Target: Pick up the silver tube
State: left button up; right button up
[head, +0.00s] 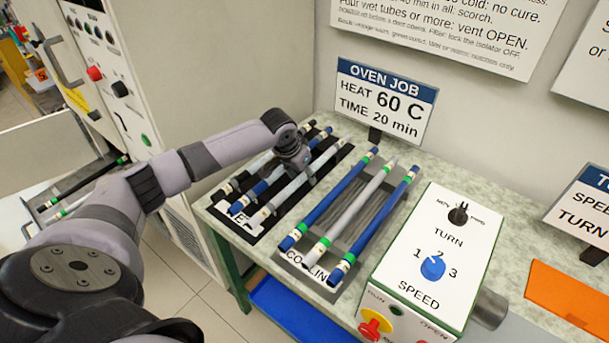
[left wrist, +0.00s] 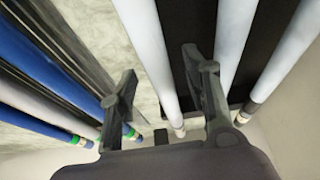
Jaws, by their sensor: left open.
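A silver tube (head: 286,194) lies in the black rack (head: 244,230) at the left, beside a blue tube (head: 251,195). Another silver tube (head: 352,218) lies between two blue tubes on the grey cooling rack (head: 318,284). My left gripper (head: 298,171) is over the black rack's silver tube and hides part of it. In the left wrist view, my left gripper (left wrist: 164,95) is open, with a pale tube (left wrist: 150,55) running between its fingers. I cannot tell whether the fingers touch it. My right gripper is not in view.
An OVEN JOB sign (head: 384,100) stands behind the racks. A control box (head: 440,262) with a blue knob is right of the cooling rack. The oven cabinet (head: 210,60) rises at the left. An orange plate (head: 569,295) lies at the far right.

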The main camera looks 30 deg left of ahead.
pick_arm(q)
jog(key=shift+r, duration=0.1)
grip_shut()
dwell(0.5)
